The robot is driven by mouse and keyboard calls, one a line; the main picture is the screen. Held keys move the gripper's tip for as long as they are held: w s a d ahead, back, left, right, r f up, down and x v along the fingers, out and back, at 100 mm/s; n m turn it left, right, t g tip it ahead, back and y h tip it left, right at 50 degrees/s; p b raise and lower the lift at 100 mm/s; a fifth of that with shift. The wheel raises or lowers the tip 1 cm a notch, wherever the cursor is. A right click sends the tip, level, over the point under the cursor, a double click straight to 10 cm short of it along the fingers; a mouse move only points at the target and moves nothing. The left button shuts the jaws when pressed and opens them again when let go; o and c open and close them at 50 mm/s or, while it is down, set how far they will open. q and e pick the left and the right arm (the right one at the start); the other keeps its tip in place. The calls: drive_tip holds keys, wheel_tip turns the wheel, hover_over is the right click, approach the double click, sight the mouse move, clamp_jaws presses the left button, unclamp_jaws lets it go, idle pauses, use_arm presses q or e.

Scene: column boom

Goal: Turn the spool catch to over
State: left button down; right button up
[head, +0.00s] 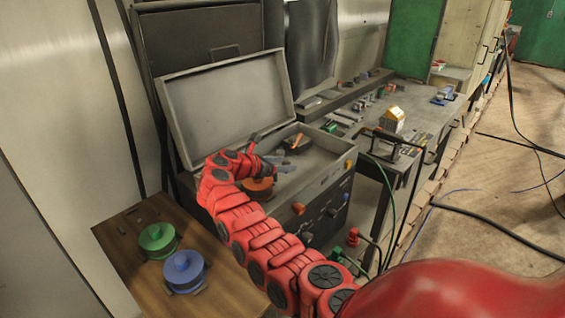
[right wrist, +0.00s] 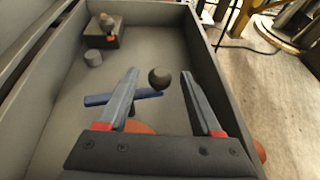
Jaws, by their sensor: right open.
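My right gripper (head: 277,150) is open and empty inside the open grey case. In the right wrist view its two fingers (right wrist: 160,74) stand apart. A dark ball-shaped knob (right wrist: 159,79) shows between the fingertips, and a blue bar (right wrist: 122,97) lies crosswise behind the left finger. I cannot tell which of these is the spool catch, or how far they are from the fingers. An orange spool (head: 258,186) sits below the gripper, partly hidden by my arm; its edge shows beneath the gripper in the wrist view (right wrist: 141,127). My left gripper is not in view.
The case's raised lid (head: 228,100) stands behind the arm. A dark block (right wrist: 112,36) and a small grey cylinder (right wrist: 93,57) are at the case's far end. Green (head: 157,238) and blue (head: 184,268) spools sit on a wooden top at left. A cluttered bench lies beyond.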

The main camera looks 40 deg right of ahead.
clamp_jaws()
idle(0.4)
drive_tip(key=shift+d, duration=0.1)
